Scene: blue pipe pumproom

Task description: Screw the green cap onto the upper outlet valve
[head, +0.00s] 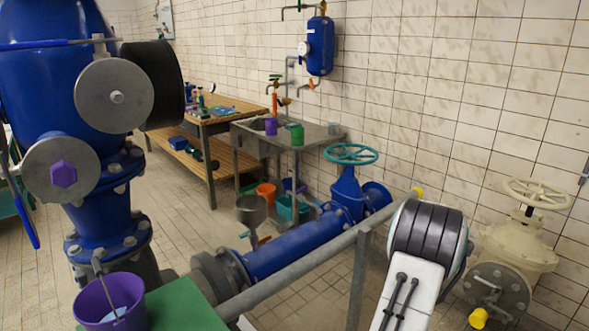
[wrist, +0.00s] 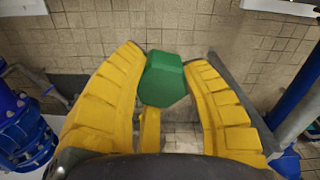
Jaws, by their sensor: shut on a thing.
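In the wrist view, my gripper (wrist: 165,75) has its yellow ribbed fingers closed on a green hexagonal cap (wrist: 163,80). The cap sits between the fingertips, with tiled floor behind it. In the head view, the tall blue pipe body at the left carries two round grey flanges. The upper one (head: 114,95), which looks like the upper outlet valve, shows a bare stud at its centre. The lower one (head: 62,170) bears a purple hexagonal cap (head: 64,174). My arm is at the lower right of the head view; I cannot make out the gripper and green cap there.
A purple bucket (head: 95,308) stands on a green surface (head: 180,309) below the flanges. A grey rail (head: 290,271) and a blue pipe (head: 295,249) cross the middle. A cream valve (head: 515,245) stands at the right. Open floor (head: 190,222) lies before the wooden bench (head: 235,93).

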